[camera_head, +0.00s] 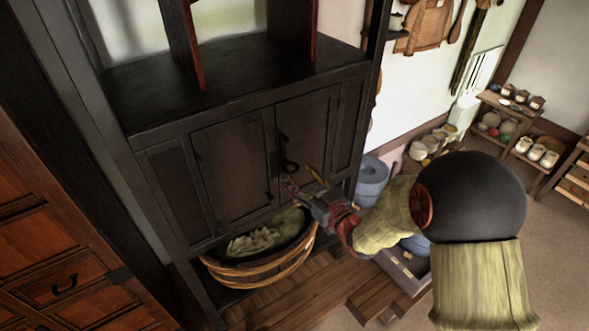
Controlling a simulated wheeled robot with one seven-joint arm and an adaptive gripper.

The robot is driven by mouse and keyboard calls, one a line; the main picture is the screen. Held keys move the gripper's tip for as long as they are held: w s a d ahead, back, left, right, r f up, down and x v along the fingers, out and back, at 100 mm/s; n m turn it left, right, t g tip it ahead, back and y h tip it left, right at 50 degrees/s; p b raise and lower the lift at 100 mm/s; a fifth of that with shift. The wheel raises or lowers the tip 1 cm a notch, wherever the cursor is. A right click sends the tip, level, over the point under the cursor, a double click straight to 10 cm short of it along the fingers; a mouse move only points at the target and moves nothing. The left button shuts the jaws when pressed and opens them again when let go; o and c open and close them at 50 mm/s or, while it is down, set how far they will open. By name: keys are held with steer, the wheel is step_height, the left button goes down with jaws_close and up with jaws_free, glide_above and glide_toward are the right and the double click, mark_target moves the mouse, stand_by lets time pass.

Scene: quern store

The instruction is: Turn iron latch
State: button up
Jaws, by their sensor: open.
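The iron latch (283,141) is a small dark piece on the seam between the two doors of a dark wooden cabinet (233,167), with a dark ring-like part just below it. My gripper (303,180) is open in front of the right door, just below and to the right of the latch. Its two fingers point up and left toward the door. I cannot tell whether a finger touches the latch's lower part. Both cabinet doors look closed.
A woven basket (262,268) with pale contents sits under the doors. A red-brown drawer chest (50,240) is at left. The floor at right is partly clear.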

mark_target(294, 170)
steer(key=shift+p+x, duration=0.3)
steer(key=shift+x, duration=1.3)
steer(key=shift+c, duration=0.6)
steer(key=c, duration=1.1)
